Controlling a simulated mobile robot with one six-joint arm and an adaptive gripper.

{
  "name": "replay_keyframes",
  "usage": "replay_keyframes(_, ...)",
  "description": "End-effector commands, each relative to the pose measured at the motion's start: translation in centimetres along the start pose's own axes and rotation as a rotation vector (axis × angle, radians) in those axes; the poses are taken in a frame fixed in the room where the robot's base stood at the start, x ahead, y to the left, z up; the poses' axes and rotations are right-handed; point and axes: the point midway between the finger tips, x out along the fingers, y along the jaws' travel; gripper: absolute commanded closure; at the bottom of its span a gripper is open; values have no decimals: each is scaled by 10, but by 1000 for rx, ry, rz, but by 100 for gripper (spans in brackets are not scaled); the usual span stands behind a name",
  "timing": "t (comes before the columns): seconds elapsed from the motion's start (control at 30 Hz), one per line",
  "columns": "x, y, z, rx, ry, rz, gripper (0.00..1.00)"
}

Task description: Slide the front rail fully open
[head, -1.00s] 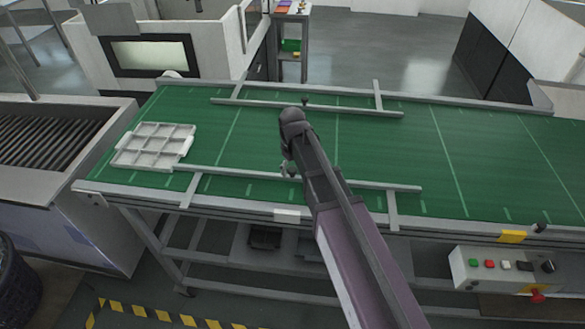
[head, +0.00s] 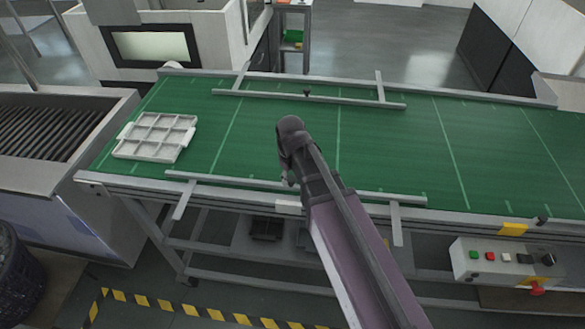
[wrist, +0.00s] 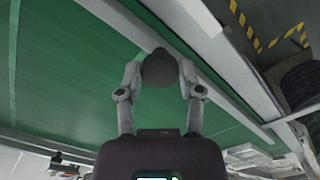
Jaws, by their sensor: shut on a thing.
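The front rail (head: 235,180) is a long grey bar along the near edge of the green belt. Its two support bars (head: 397,223) stick out past the belt's front frame. In the wrist view my gripper (wrist: 159,72) has its two fingers on either side of a dark round knob (wrist: 158,66) and is shut on it. The front rail also shows there as a pale bar (wrist: 205,85) behind the knob. In the head view my gripper (head: 288,179) is at the rail's middle, mostly hidden by my arm, and the knob is hidden there.
The rear rail (head: 340,99) with a small dark knob lies along the belt's far side. A white compartment tray (head: 156,137) sits on the belt at left. A control box (head: 505,262) with buttons hangs at the front right. The belt between the rails is otherwise clear.

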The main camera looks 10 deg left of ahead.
Motion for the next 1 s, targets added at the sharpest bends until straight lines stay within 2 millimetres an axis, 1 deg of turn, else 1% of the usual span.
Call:
replay_keyframes(0.03,1,-4,5,-1,-8,-8,100)
replay_keyframes(0.27,1,-5,5,-1,-10,-11,100)
replay_keyframes(0.3,1,-5,5,-1,-10,-11,46)
replay_keyframes(0.4,1,-5,5,-1,-9,-11,18)
replay_keyframes(0.83,0,-2,2,0,-6,-7,18)
replay_keyframes(1.0,0,2,-2,0,-5,-6,18)
